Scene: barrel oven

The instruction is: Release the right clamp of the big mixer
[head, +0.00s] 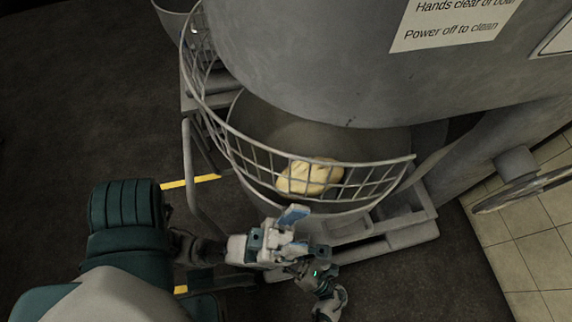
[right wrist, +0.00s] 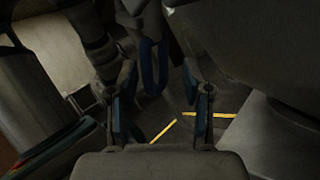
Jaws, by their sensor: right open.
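The big mixer (head: 330,60) is a grey machine with a wire guard (head: 262,155) around its bowl (head: 268,118). A lump of pale dough (head: 310,178) shows behind the guard. I cannot pick out the right clamp in either view. My left gripper (head: 292,240) is in front of and below the guard, with a blue pad pointing up; whether its fingers are apart is unclear. My right gripper (right wrist: 158,103) is open in the right wrist view, with no object clearly held. A blue-edged part (right wrist: 152,65) shows beyond its fingers. I cannot clearly tell my right gripper in the head view.
The mixer's grey base (head: 405,222) lies below the bowl. Yellow lines (head: 190,181) mark the dark floor, which is open at the left. A notice (head: 450,24) is on the mixer.

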